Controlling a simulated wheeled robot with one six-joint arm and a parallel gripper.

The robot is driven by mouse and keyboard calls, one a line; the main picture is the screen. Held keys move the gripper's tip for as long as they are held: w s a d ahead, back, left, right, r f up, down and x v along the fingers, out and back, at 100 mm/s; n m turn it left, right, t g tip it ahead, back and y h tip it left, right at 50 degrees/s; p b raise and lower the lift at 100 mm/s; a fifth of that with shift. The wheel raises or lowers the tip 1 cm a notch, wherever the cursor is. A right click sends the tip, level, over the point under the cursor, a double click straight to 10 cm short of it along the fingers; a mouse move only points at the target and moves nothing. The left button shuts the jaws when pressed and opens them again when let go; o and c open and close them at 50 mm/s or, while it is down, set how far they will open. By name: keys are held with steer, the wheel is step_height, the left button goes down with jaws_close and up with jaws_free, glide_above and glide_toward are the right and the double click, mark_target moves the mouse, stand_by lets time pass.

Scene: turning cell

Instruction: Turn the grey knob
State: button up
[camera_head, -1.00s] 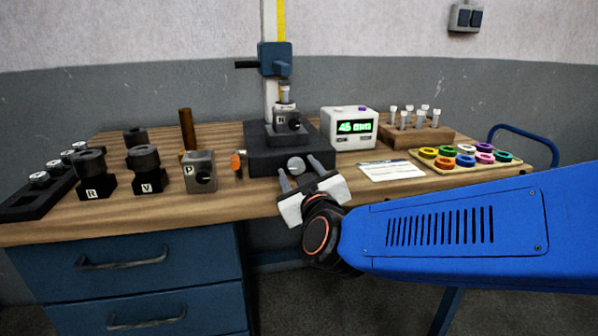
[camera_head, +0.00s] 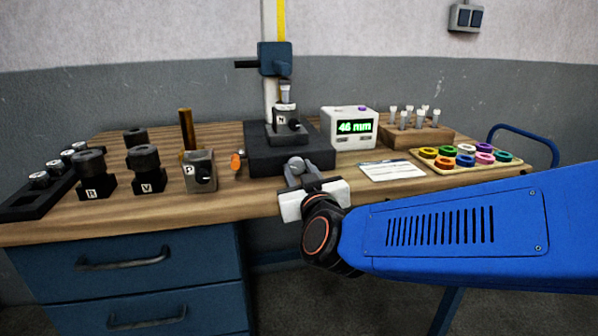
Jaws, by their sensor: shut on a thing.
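The grey knob (camera_head: 296,165) is on the front of the dark base (camera_head: 262,162) of the measuring stand. My gripper (camera_head: 297,170) is at the knob, its two grey fingers closed together on it from the front. The fingers and the white gripper body hide part of the knob. The stand carries a block marked N (camera_head: 286,118) under a blue head (camera_head: 275,59). The display box (camera_head: 349,127) to the right reads 46 mm in green.
Blocks marked R (camera_head: 92,176), V (camera_head: 147,171) and P (camera_head: 200,172) stand left of the stand. A white card (camera_head: 392,171), a tray of coloured rings (camera_head: 467,158) and a wooden rack (camera_head: 425,135) are to the right.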

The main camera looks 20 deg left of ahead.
steer(key=m, duration=0.4)
steer(key=shift+m, duration=2.2)
steer(key=o, duration=1.1)
steer(key=shift+c, duration=0.2)
